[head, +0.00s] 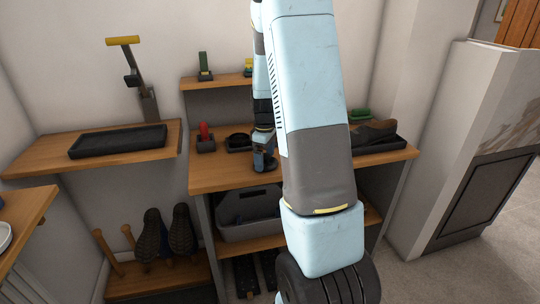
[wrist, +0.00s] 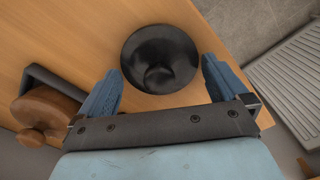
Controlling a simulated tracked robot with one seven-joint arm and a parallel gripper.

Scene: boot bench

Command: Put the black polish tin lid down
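The black polish tin lid (wrist: 160,58) is a glossy dark round piece in the wrist view. In the head view my gripper (head: 264,160) is low over the front of the middle bench top (head: 215,177). The lid cannot be made out there.
A dark round item (head: 238,140) and a red item (head: 205,130) in a dark holder stand left of my gripper. A brown shoe (head: 373,132) is on the right. A grey crate (head: 248,208) sits below. A black tray (head: 118,141) lies on the left shelf.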

